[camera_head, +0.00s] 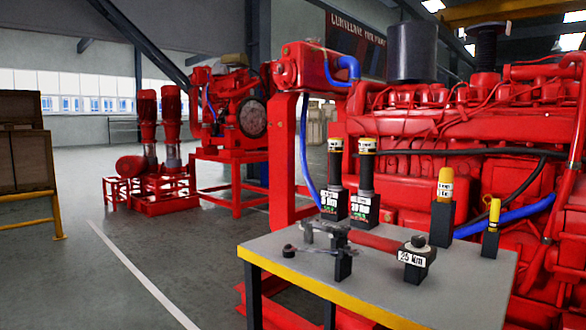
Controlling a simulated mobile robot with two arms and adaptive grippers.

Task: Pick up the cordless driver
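No thing on the grey-topped table (470,285) is clearly recognisable as a cordless driver. Two upright black tools with yellow caps, one on the left (335,170) and a second on the right (367,172), stand in black holders whose labels seem to read in Nm. I cannot tell whether either is the driver. Neither of my grippers shows in the head view.
A red-handled tool (376,240) lies across dark supports, one labelled "25 Nm" (412,257). Two yellow-topped tools (445,185) (494,213) stand in black holders at right. A red engine (450,130) is close behind the table.

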